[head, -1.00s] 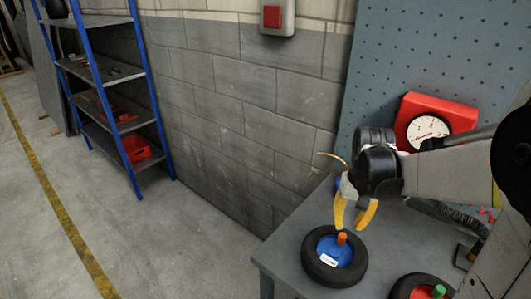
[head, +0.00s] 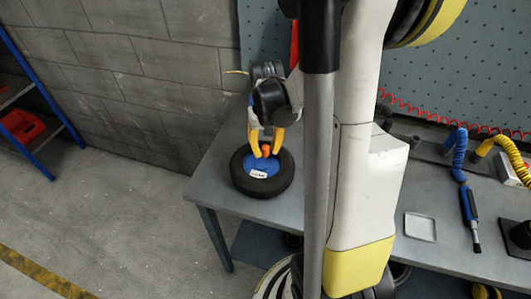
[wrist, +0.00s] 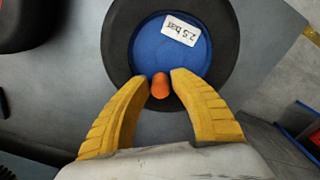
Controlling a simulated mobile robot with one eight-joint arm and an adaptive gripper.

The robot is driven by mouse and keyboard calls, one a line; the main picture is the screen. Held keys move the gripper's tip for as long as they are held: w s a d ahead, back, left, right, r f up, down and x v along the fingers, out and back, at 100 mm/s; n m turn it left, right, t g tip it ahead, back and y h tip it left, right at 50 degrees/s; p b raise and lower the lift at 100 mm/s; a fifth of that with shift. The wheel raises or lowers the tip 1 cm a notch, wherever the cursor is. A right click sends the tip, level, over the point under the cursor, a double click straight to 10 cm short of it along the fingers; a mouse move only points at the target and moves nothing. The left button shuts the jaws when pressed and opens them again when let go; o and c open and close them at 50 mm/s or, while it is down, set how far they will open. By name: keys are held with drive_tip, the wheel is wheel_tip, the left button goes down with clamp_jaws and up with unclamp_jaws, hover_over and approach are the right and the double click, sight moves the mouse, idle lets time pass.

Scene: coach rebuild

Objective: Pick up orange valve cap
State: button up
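The orange valve cap (head: 266,149) stands on the blue-hubbed wheel (head: 282,181), a black tyre lying flat near the table's left corner. In the wrist view the cap (wrist: 160,87) shows between the two yellow fingertips, with the blue hub (wrist: 165,50) and its "2.5 bar" label beyond it. My gripper (head: 266,151) is down at the wheel, with one finger on each side of the cap. In the wrist view my gripper (wrist: 160,80) looks open, with narrow gaps beside the cap. Contact with the cap is not visible.
The grey table (head: 217,183) ends just left of the wheel. Another black tyre (wrist: 35,22) lies at the wrist view's upper left. A white tray (head: 420,227) and a blue coiled hose tool (head: 468,203) are on the right. My arm hides the table's middle.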

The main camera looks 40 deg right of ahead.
drive_tip(key=shift+f, duration=0.35)
drive_tip(key=shift+r, duration=0.1)
drive_tip(key=shift+c, duration=0.4)
drive_tip(key=c, duration=0.5)
drive_tip(key=shift+r, duration=0.15)
